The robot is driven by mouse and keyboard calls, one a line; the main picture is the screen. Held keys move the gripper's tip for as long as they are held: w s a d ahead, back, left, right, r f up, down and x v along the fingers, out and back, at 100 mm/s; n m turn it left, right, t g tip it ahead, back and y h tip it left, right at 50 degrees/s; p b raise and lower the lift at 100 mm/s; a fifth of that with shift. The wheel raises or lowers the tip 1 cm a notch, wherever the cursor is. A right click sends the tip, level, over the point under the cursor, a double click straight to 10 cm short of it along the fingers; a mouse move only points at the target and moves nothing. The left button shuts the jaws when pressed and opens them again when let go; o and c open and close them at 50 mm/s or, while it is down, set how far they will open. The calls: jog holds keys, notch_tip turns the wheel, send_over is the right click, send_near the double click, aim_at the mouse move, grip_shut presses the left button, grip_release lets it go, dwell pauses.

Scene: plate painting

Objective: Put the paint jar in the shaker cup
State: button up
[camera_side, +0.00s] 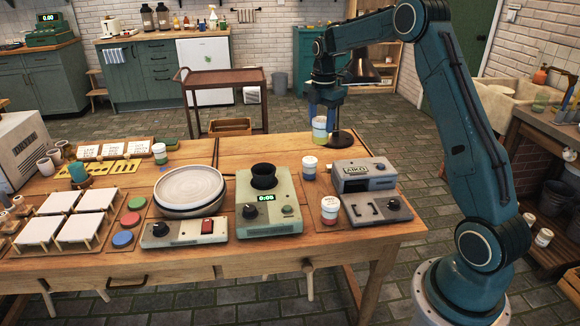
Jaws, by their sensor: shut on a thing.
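My gripper (320,112) points down and is shut on a paint jar (320,131) with a pale top and yellow-green paint. The jar hangs upright, up and to the right of the shaker cup in the picture. The shaker cup (264,177) is a black open cup on top of a pale green machine (268,208) with a display reading 0:05. The inside of the cup looks dark, and its bottom is hidden.
A blue paint jar (309,168) and a red one (329,208) stand right of the machine. A grey device (363,176) is further right. A round turntable (189,187) stands left. White tiles on racks (85,225) fill the left front.

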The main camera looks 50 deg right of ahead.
jog(key=shift+w+a+r, duration=0.15)
jog(key=shift+w+r, duration=0.1)
jog(key=shift+w, duration=0.45)
jog(key=w+a+r, duration=0.3)
jog(key=w+a, duration=0.1)
jog(key=w, duration=0.2)
jog(key=w+a+r+n, duration=0.1)
jog(key=w+a+r, duration=0.2)
jog(key=w+a, duration=0.2)
jog(key=shift+w+a, duration=0.25)
jog(key=shift+w, duration=0.8)
jog(key=shift+f, duration=0.2)
jog(key=shift+f, duration=9.85)
jog(key=shift+f, duration=0.15)
